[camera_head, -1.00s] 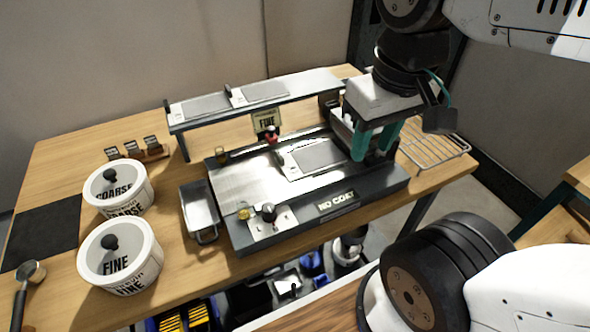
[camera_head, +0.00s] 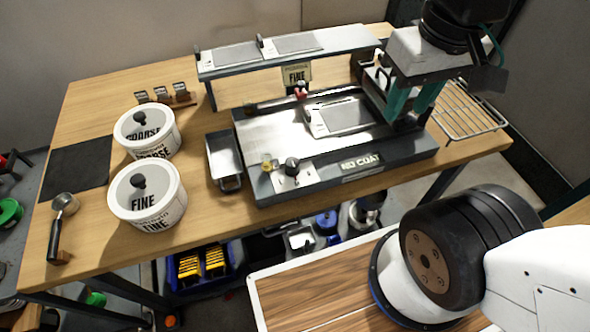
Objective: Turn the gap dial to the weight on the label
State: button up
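A display (camera_head: 362,162) on the front edge reads NO COAT. My gripper (camera_head: 407,112) has its teal fingers apart, above the machine's right end, well to the right of the dial. Nothing shows between them.
Two white tubs, COARSE (camera_head: 147,132) and FINE (camera_head: 148,196), stand at left. A metal tray (camera_head: 224,158) sits left of the machine and a wire rack (camera_head: 468,108) right. A scoop (camera_head: 62,215) lies at front left. The shelf (camera_head: 290,50) spans the machine's back.

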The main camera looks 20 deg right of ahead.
aim_at(293, 168)
jog(key=k, duration=1)
jog(key=u, duration=1.05)
jog(key=i, duration=0.7)
jog(key=z, duration=1.6)
